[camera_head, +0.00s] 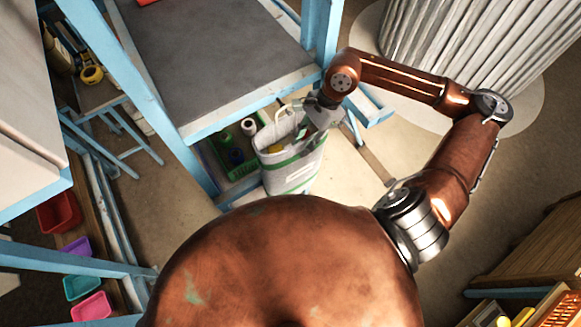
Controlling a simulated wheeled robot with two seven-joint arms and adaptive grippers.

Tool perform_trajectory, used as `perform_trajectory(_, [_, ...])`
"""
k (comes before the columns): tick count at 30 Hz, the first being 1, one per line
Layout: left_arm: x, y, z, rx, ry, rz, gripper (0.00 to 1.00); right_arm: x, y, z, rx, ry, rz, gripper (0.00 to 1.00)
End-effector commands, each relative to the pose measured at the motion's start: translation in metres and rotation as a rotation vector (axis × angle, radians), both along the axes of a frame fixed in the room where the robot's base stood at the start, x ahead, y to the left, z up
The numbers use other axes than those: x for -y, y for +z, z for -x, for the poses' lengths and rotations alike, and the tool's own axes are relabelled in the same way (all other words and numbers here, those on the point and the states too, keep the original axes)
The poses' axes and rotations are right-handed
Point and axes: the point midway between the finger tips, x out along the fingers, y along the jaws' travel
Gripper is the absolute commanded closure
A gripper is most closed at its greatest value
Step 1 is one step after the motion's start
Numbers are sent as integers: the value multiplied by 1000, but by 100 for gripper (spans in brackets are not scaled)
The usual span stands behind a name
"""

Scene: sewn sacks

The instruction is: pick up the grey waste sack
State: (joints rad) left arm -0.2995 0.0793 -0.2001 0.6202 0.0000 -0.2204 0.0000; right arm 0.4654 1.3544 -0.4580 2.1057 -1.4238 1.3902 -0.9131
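The grey waste sack (288,172) is a light grey-white bag with a green band near its base, green trim and loop handles at the top. It stands upright or nearly so, just in front of the blue-framed table, with some yellowish contents showing at its mouth. My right gripper (312,122) is at the sack's upper right rim, close to a handle, and overlaps it in the picture. The fingers are small and dark there, so I cannot tell whether they are open or closed on the sack. My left gripper is out of view.
The table (215,55) has a dark grey top and blue legs close to the sack. A green crate (238,170) with several items sits under it, beside the sack. A ribbed grey column (455,40) stands at upper right. Coloured bins (82,285) are at lower left. Floor right of the sack is mostly clear.

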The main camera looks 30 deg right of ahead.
Motion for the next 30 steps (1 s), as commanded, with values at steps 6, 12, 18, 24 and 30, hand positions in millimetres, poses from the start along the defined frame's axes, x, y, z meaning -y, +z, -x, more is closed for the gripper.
perform_trajectory(6, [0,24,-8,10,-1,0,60,-14,-20,-1,-4,0,-5,76])
perform_trajectory(12, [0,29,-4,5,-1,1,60,-21,-41,-1,-3,-1,-4,76])
perform_trajectory(18, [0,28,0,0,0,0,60,-21,-44,-1,-1,-1,-3,76])
perform_trajectory(24, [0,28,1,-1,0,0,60,-21,-44,-1,-1,-1,-3,87])
perform_trajectory(30, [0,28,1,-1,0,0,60,-21,-43,-1,-1,-1,-4,100])
